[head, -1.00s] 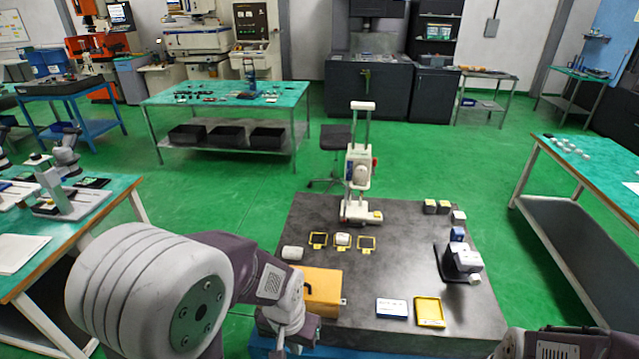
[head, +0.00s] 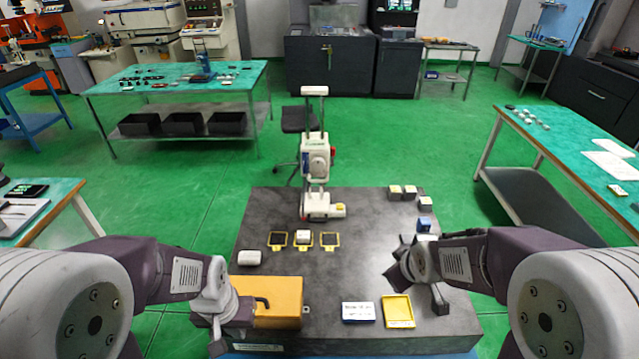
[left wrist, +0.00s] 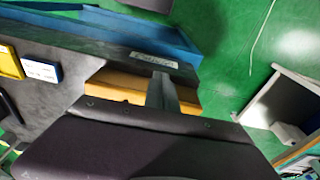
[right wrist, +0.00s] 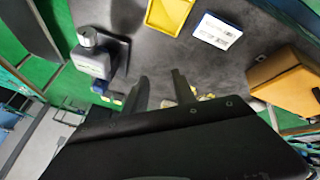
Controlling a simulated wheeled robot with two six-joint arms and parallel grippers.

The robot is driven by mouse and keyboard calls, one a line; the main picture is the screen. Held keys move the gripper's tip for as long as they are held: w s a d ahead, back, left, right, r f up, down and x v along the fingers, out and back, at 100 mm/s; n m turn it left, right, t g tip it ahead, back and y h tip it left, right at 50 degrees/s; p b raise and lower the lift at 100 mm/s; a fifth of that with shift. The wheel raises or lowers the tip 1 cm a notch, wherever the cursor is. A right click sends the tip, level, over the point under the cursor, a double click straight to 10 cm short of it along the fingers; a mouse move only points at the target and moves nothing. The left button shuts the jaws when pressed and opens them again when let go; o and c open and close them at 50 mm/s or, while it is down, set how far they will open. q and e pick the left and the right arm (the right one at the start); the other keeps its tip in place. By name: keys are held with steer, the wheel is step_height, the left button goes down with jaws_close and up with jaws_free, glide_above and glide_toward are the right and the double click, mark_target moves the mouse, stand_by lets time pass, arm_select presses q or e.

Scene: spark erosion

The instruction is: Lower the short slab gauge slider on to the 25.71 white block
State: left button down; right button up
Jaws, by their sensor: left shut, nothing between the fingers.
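A white slab gauge (head: 317,205) stands upright at the back of the dark slab. Its slider (head: 317,158) is partway up the column, well above the base. A white block (head: 303,236) sits in the middle one of three yellow frames in front of it. No 25.71 marking is readable. My left gripper (head: 217,335) is shut and empty, beside the orange box at the slab's front left. My right gripper (head: 418,290) is over the slab's right side, away from the gauge. Its fingers show apart and empty in the right wrist view (right wrist: 160,92).
The orange box (head: 278,302), a blue-edged label plate (head: 358,312) and a yellow tray (head: 398,311) lie along the front. A rounded white piece (head: 249,257) lies left. Small blocks (head: 402,192) stand at back right. A grey-headed instrument (right wrist: 95,58) is near my right gripper.

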steer(key=w+a+r+n+t+b, duration=0.2)
steer(key=w+r+n+t, duration=0.25)
steer(key=w, duration=0.65)
steer(key=n+t+y+b, duration=0.55)
steer(key=n+b, duration=0.25)
steer(key=n, duration=0.2)
glide_toward(316, 159)
steer(key=s+d+f+g, duration=0.1)
steer(key=s+d, duration=0.2)
steer(key=d, duration=0.1)
steer(key=w+a+f, duration=0.5)
steer(key=w+f, duration=0.1)
steer(key=w, duration=0.3)
steer(key=shift+w+a+f+g+p, duration=0.15)
steer(key=shift+a+f+g+p, duration=0.2)
steer(key=shift+g+p, duration=0.1)
steer(key=shift+y, duration=0.25)
steer(key=shift+c, duration=0.3)
jaws_close()
